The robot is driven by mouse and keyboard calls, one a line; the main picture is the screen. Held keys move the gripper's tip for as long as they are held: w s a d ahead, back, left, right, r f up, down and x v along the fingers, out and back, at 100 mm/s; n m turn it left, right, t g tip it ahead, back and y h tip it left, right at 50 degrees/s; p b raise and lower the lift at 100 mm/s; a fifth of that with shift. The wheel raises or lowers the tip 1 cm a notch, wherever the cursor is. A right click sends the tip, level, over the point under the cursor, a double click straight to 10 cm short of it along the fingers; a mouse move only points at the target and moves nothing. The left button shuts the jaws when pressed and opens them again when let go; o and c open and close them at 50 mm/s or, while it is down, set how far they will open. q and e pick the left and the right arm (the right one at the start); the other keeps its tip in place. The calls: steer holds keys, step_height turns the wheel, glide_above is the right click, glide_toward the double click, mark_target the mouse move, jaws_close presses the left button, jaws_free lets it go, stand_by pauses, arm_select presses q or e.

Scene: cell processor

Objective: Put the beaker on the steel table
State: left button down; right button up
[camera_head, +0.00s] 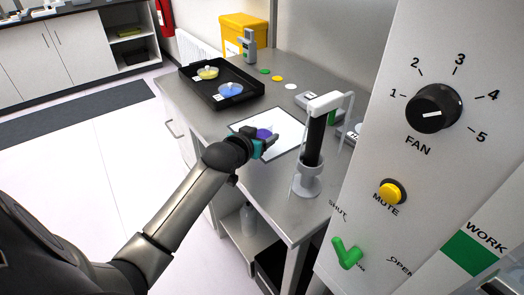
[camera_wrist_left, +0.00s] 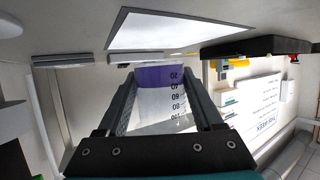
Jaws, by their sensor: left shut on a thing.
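The beaker (camera_wrist_left: 166,98) is clear with black scale marks and purple liquid. In the wrist view it stands between the two fingers of my left gripper (camera_wrist_left: 167,88). In the head view my left gripper (camera_head: 266,144) is shut on the beaker (camera_head: 264,133), whose purple part shows above the fingers. The gripper is over the steel table (camera_head: 262,188), by the lower left part of a white mat (camera_head: 289,126). The fingers partly hide the beaker. I cannot tell whether its base touches a surface. My right gripper is not in view.
A black tray (camera_head: 196,97) with a yellow and a blue dish stands farther back. A white stand with a dark column (camera_head: 313,145) is right of the gripper. Coloured discs (camera_head: 277,79) lie at the back. Bare steel lies in front of the mat. A control panel (camera_head: 420,150) fills the right.

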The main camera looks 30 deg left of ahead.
arm_select(q)
steer(key=shift+f+b, duration=0.65)
steer(key=shift+f, duration=1.6)
steer(key=shift+f, duration=0.15)
steer(key=shift+c, duration=0.2)
jaws_free()
steer(key=shift+r, duration=0.25)
steer(key=p+v, duration=0.3)
steer(key=v, duration=0.9)
steer(key=shift+f, duration=0.1)
